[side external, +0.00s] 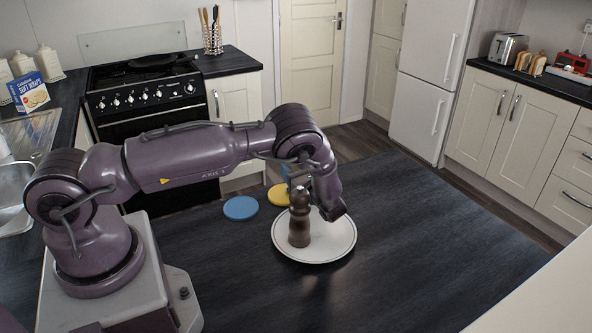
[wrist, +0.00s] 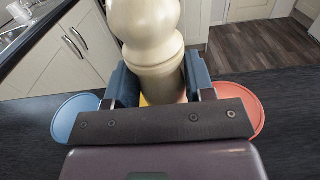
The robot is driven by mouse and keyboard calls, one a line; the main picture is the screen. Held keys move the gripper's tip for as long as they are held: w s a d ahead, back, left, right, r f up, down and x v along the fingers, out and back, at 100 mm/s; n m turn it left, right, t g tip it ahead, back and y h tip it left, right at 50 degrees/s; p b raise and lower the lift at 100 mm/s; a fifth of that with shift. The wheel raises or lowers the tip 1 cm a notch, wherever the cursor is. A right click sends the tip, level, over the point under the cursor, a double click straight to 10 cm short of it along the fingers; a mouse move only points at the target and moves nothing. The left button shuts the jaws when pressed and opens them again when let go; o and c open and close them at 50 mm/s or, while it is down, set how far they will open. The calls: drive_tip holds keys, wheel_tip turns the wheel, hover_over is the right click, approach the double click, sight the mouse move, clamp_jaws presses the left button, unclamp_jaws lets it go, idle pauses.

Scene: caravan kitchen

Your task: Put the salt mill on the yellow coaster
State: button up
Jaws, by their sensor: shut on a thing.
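In the wrist view a cream mill (wrist: 150,35), taken as the salt mill, is upright between the two jaws of my gripper (wrist: 160,88), which is shut on it. The yellow coaster (wrist: 144,101) shows in slivers behind and below the mill. In the side view the yellow coaster (side external: 277,195) lies on the dark table, partly covered by my gripper (side external: 297,178). There the cream mill is hidden behind my wrist and a dark brown mill (side external: 299,222). I cannot tell whether the cream mill touches the coaster.
The dark mill stands on a white plate (side external: 336,247), close in front of my gripper. A blue coaster (side external: 241,208) lies left of the yellow one. A red coaster (wrist: 251,98) shows at right in the wrist view. The table's right part (side external: 430,245) is clear.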

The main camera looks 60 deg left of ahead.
drive_tip(key=shift+f, duration=0.1)
drive_tip(key=o, duration=1)
drive_tip(key=shift+d, duration=0.2)
drive_tip(key=d, duration=1.1)
drive_tip(key=shift+d, duration=0.35)
